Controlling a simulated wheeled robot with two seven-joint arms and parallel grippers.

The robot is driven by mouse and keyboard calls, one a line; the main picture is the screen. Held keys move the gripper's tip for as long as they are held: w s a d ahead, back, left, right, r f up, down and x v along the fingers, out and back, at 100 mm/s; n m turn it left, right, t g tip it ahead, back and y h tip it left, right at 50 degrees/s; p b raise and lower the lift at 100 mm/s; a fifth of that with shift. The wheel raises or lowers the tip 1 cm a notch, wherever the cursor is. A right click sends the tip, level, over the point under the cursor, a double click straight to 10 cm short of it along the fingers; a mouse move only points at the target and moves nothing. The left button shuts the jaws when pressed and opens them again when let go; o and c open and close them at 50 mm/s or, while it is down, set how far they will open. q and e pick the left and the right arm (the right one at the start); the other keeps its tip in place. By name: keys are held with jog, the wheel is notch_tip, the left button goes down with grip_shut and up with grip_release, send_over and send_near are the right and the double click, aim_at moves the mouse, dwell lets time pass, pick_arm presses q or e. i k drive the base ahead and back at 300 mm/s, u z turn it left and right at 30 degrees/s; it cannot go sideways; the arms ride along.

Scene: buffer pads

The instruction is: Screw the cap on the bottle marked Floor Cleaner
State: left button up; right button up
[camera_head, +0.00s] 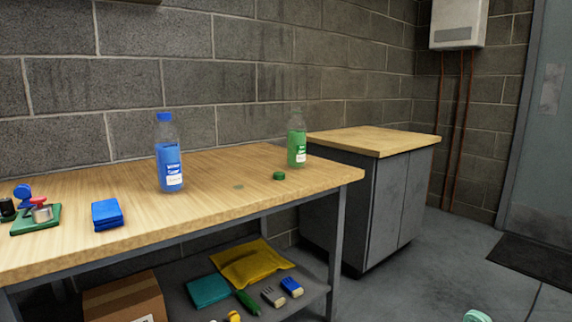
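A clear bottle with green contents and a green label (297,142) stands upright near the right end of the wooden table (215,210). Its neck looks bare. A green cap (279,176) lies on the table in front of it, a little to the left and apart from it. A second bottle with blue contents and a blue label (169,155) stands upright to the left, with a blue cap (164,117) on its neck. The print on both labels is too small to read for sure.
A folded blue cloth (107,214) and a green tray (36,219) with small items lie on the left of the table. A lower shelf holds a yellow packet (252,263) and brushes. A grey cabinet (385,205) stands to the right. Floor on the right is mostly clear.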

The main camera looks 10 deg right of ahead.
aim_at(296, 126)
jog(key=z, duration=1.45)
jog(key=i, duration=1.6)
jog(key=u, duration=3.1)
jog(key=i, duration=0.2)
jog(key=z, duration=0.2)
